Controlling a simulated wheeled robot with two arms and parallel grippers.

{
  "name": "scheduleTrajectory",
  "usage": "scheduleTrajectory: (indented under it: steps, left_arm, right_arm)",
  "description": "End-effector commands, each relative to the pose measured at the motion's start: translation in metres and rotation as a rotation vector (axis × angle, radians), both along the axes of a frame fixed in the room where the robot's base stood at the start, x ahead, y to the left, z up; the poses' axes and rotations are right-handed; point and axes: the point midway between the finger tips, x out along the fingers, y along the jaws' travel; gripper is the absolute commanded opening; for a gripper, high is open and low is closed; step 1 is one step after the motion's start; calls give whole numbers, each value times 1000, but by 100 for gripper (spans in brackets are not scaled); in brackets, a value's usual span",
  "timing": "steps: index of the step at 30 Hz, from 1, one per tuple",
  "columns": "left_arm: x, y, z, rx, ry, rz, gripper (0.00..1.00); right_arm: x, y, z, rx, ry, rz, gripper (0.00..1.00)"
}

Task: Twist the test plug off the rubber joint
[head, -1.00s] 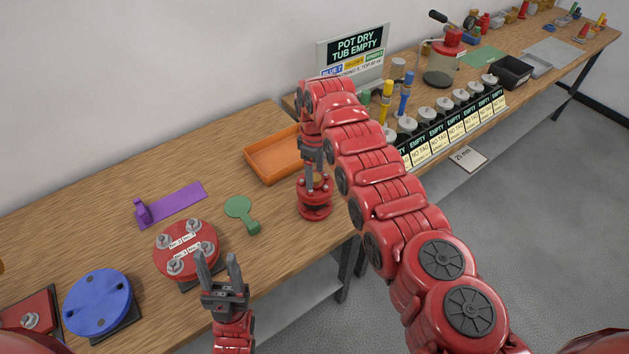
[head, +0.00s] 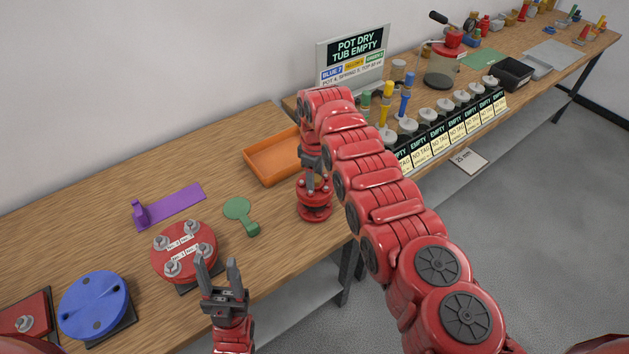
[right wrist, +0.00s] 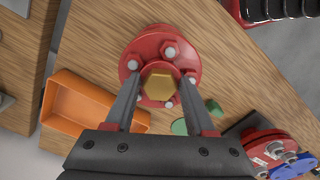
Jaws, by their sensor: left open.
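The rubber joint (head: 315,208) is a red flanged piece standing upright near the table's front edge, with bolts around its flange (right wrist: 189,61). The test plug (right wrist: 159,82) is a brass-coloured hexagonal head at its centre, seen from above in the right wrist view. My right gripper (right wrist: 159,86) points down over the joint, one finger on either side of the plug; whether they touch it is unclear. In the head view my right gripper (head: 314,182) partly hides the plug. My left gripper (head: 220,267) is open and empty in front of the red disc.
An orange tray (head: 272,165) lies behind the joint. A green paddle-shaped piece (head: 241,214), a red bolted disc (head: 183,250), a blue disc (head: 93,303) and a purple bracket (head: 170,206) lie to the left. A row of labelled pots (head: 443,133) stands to the right.

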Motion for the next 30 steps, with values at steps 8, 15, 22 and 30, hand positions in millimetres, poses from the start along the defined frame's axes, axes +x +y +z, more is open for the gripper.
scheduleTrajectory:
  steps: [8, 15, 22, 30]
  left_arm:
    - [0, 0, 0, 0, 0, 0, 50]
    - [0, 0, 2, 0, 0, 0, 50]
    - [0, 0, 18, 0, 0, 0, 50]
    - [0, 0, 23, 0, 0, 0, 50]
  right_arm:
    - [0, 0, 0, 0, 0, 0, 88]
    - [0, 0, 3, 0, 0, 0, 88]
    - [0, 0, 25, -1, 1, 1, 88]
    - [1, 0, 52, 2, -4, 0, 88]
